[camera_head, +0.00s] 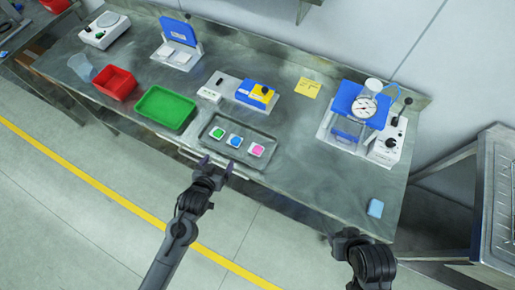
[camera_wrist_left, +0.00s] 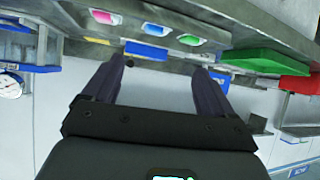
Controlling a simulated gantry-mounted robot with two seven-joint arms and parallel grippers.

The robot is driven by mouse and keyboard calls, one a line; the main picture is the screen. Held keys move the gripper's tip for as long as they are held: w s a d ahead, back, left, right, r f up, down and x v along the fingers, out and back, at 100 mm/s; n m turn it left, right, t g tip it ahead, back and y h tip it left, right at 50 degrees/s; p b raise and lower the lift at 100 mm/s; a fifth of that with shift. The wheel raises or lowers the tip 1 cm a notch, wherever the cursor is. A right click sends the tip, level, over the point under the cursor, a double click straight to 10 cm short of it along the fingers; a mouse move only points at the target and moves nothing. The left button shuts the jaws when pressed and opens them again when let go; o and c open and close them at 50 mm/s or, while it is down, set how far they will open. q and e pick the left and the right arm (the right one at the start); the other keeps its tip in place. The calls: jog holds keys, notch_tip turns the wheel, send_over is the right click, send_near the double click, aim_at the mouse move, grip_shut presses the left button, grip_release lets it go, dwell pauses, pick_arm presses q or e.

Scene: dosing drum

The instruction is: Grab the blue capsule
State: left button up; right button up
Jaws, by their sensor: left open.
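The blue capsule (camera_head: 235,141) sits in a small white holder on a grey tray (camera_head: 262,133) on the bench, between the green capsule (camera_head: 219,132) and the pink capsule (camera_head: 257,150). My left gripper (camera_head: 217,166) is open and empty at the bench's front edge, in front of the tray and apart from the capsules. In the left wrist view, which looks upside down, the blue capsule (camera_wrist_left: 154,29) shows beyond the two spread fingers (camera_wrist_left: 160,66). My right gripper (camera_head: 350,238) is at the lower right, off the bench front; its jaws are not clear.
A green bin (camera_head: 166,107) and a red bin (camera_head: 115,82) stand left of the tray. A blue-and-yellow box (camera_head: 257,94) is behind it. A dial gauge device (camera_head: 363,106) stands at the right.

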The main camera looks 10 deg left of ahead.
aim_at(233, 142)
pick_arm(q)
jog(key=shift+t, duration=0.3)
jog(key=b+x, duration=0.1)
jog(key=x, duration=0.2)
jog(key=b+x, duration=0.1)
jog(key=x, duration=0.2)
jog(key=b+x, duration=0.2)
jog(key=x, duration=0.1)
jog(key=shift+w+d+f, duration=0.15)
jog(key=shift+d+f, duration=0.25)
jog(key=shift+f, duration=0.05)
jog(key=shift+f+b+x, duration=0.2)
jog(key=shift+b+x, duration=0.1)
jog(key=shift+x, duration=2.55)
pick_arm(e)
notch_tip(233, 142, down, 6)
jog(key=shift+d, duration=0.15)
jog(key=shift+f, duration=0.1)
pick_arm(q)
jog(key=shift+f, duration=0.1)
jog(key=c, duration=1.4)
